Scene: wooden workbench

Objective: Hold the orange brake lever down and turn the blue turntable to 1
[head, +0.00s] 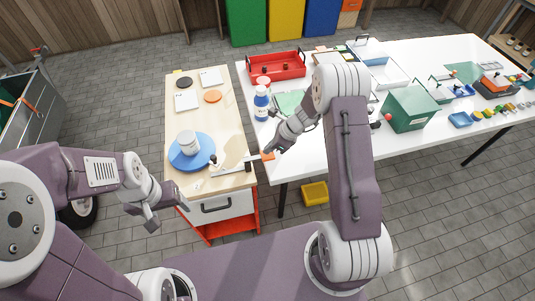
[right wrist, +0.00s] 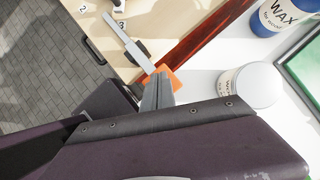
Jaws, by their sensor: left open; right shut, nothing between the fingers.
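The blue turntable (head: 181,160) lies on the wooden bench with a white jar (head: 188,142) on it. The brake lever is a pale bar (head: 236,166) with an orange end (head: 267,156) over the bench's right edge. The orange end also shows in the right wrist view (right wrist: 173,75). My right gripper (head: 270,149) is shut and empty, its fingertips (right wrist: 159,78) at the orange end. I cannot tell whether they press on it. My left gripper (head: 168,211) is open and empty, in front of the bench, below the turntable in the picture and apart from it.
Numbers 2 (right wrist: 82,9) and 3 (right wrist: 121,25) are on the bench. A blue-labelled bottle (head: 261,100) and a red tray (head: 278,66) stand on the white table (head: 420,55). A white-lidded jar (right wrist: 252,84) is close to my right gripper.

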